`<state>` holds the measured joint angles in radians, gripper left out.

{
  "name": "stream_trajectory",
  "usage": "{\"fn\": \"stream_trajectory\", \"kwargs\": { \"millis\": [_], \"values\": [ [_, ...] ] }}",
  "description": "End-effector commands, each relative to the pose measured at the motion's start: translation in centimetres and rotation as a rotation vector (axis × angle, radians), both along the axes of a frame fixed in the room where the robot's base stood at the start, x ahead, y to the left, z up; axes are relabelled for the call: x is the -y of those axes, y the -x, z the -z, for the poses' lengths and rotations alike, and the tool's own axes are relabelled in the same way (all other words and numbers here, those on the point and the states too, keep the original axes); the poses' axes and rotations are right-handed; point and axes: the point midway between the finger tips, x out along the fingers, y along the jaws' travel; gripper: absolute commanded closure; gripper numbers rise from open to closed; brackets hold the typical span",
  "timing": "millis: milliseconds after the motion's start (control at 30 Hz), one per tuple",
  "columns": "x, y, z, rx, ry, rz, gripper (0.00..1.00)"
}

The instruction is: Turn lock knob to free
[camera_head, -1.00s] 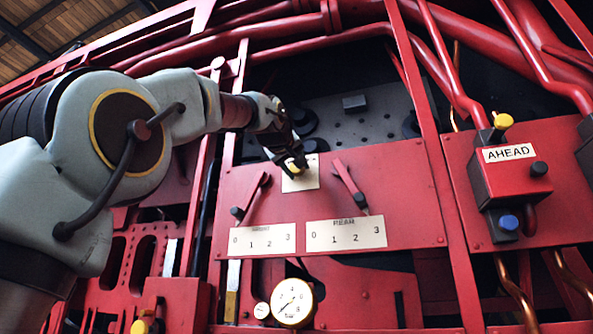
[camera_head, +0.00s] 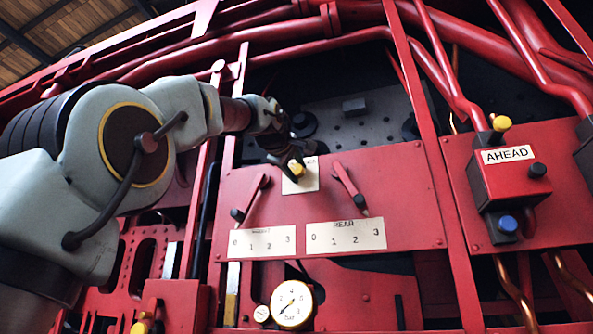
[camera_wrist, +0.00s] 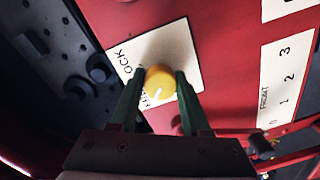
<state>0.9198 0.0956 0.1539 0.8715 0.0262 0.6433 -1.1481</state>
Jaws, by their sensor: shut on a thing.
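The lock knob (camera_wrist: 159,84) is a round yellow knob on a cream plate (camera_wrist: 190,48) lettered "LOCK" and a second, partly hidden word. A small white mark shows on the knob's near side in the wrist view. The knob (camera_head: 296,169) also shows in the head view, at the top of the red panel. My gripper (camera_wrist: 157,78) has its two dark green fingers on either side of the knob and is shut on it. In the head view my gripper (camera_head: 291,163) reaches the knob from the upper left and hides part of the plate.
Two red levers stand above number plates, the left lever (camera_head: 251,197) and the right lever (camera_head: 349,188). An "AHEAD" box (camera_head: 509,180) is at the right. A pressure gauge (camera_head: 292,303) sits below the panel. Red pipes cross above.

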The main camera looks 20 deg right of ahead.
Motion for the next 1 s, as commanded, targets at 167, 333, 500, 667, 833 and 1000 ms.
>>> {"fn": "stream_trajectory", "kwargs": {
  "millis": [167,333,500,667,833,1000],
  "values": [
    [-0.03,-0.03,0.02,-0.004,0.003,-0.001,1.00],
    [-0.03,-0.03,0.02,-0.004,0.003,-0.001,1.00],
    [-0.03,-0.02,0.03,-0.003,0.002,-0.001,0.39],
    [-0.02,-0.01,0.02,-0.003,0.002,-0.001,0.23],
    [-0.01,-0.01,0.02,-0.003,0.003,0.000,0.23],
    [-0.57,0.62,0.07,-0.001,0.004,0.001,0.23]
  ]
}}
